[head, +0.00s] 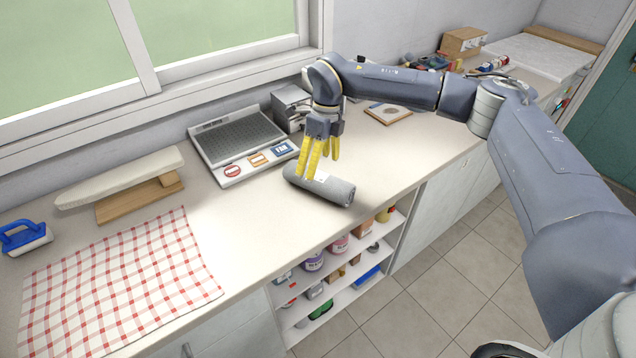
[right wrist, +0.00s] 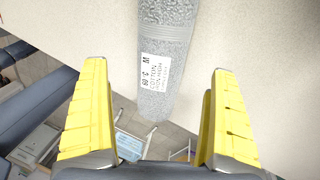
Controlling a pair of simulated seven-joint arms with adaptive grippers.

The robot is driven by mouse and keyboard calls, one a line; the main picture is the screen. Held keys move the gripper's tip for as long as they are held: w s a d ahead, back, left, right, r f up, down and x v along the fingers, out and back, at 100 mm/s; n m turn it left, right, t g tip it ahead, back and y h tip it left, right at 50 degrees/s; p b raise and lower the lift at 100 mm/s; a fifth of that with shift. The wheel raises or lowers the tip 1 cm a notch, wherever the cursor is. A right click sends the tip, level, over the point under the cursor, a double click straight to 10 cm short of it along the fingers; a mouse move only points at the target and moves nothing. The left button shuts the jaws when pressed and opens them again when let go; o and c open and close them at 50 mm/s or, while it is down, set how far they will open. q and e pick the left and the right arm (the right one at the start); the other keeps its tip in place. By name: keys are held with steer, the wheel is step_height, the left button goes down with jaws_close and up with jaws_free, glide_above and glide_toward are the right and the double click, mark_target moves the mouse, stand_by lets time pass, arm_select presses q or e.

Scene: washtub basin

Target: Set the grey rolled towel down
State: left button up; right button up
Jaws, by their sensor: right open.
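The grey rolled towel (head: 338,190) lies on its side on the countertop, its near end toward the front edge. A white printed label shows on it. My right gripper (head: 317,170) is over the towel with yellow fingers pointing down, and hides part of it. In the right wrist view the fingers of the right gripper (right wrist: 158,75) are spread wide, with the towel (right wrist: 165,45) between them in the picture and a gap on each side. My left gripper is in neither view.
A scale-like grey tray panel (head: 238,140) stands behind the towel, with a metal box (head: 290,108) beside it. Open shelves (head: 340,268) are below the counter.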

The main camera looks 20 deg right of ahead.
mark_target(318, 172)
steer(key=shift+x, duration=2.65)
steer(key=shift+c, duration=0.2)
steer(key=c, duration=1.3)
steer(key=shift+c, duration=0.2)
steer(key=shift+r, duration=0.1)
